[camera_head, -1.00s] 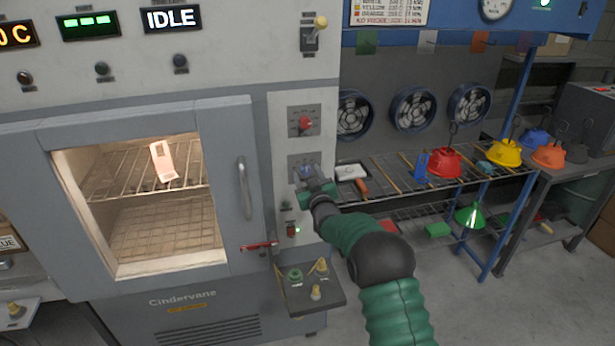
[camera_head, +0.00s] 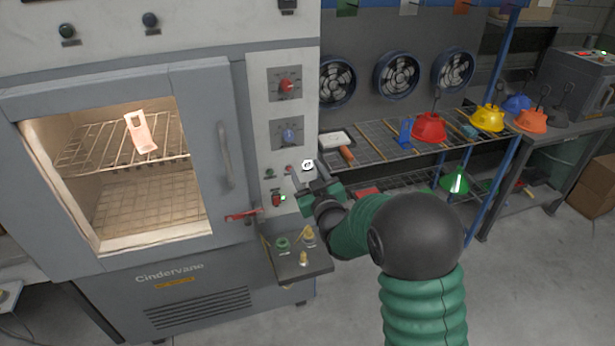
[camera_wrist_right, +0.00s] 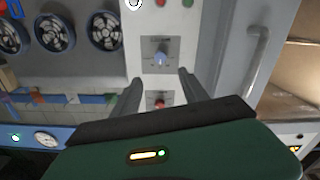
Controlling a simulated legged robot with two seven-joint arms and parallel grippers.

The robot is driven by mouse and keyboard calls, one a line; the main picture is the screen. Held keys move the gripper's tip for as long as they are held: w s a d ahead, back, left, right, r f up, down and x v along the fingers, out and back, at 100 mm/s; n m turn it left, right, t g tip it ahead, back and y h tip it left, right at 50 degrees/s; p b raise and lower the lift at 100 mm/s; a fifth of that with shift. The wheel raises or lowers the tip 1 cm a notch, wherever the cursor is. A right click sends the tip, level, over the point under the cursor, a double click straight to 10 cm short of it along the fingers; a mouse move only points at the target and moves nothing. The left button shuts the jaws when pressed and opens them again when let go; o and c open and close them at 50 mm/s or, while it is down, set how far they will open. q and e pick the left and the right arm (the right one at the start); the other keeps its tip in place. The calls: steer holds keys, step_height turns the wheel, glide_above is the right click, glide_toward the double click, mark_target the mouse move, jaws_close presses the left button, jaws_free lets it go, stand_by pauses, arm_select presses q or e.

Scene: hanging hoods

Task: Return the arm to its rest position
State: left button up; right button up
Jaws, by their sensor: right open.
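My right arm (camera_head: 415,240) is green and ribbed with a dark joint, and it reaches in from the lower right of the head view. My right gripper (camera_head: 308,178) is open and empty, in front of the lower part of the oven's control panel, apart from the blue knob (camera_head: 289,136). In the right wrist view its two dark fingers (camera_wrist_right: 160,90) stand wide apart, with the blue knob (camera_wrist_right: 161,59) and the red knob (camera_wrist_right: 159,103) seen between them. My left gripper does not show.
The oven (camera_head: 205,250) stands at left with its windowed door (camera_head: 190,95) shut. A small shelf (camera_head: 300,268) juts out below the panel. To the right, a wire rack (camera_head: 375,150) holds a red hood (camera_head: 428,127) and a yellow hood (camera_head: 487,118). The floor at lower right is clear.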

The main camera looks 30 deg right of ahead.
steer(key=shift+s, duration=0.2)
steer(key=shift+f, duration=0.1)
steer(key=s+a+f+g+y, duration=0.3)
steer(key=s+a+f+g, duration=0.5)
steer(key=s+a+f, duration=0.4)
steer(key=s+a+f+g, duration=0.2)
steer(key=s+f+g, duration=0.1)
steer(key=s, duration=0.5)
steer(key=s+a+f+g, duration=0.1)
steer(key=s+f+g, duration=0.2)
steer(key=s, duration=0.5)
steer(key=shift+s+a+f+g+y, duration=0.25)
steer(key=shift+s+a+g+y, duration=0.15)
steer(key=shift+g, duration=0.1)
steer(key=shift+d, duration=0.1)
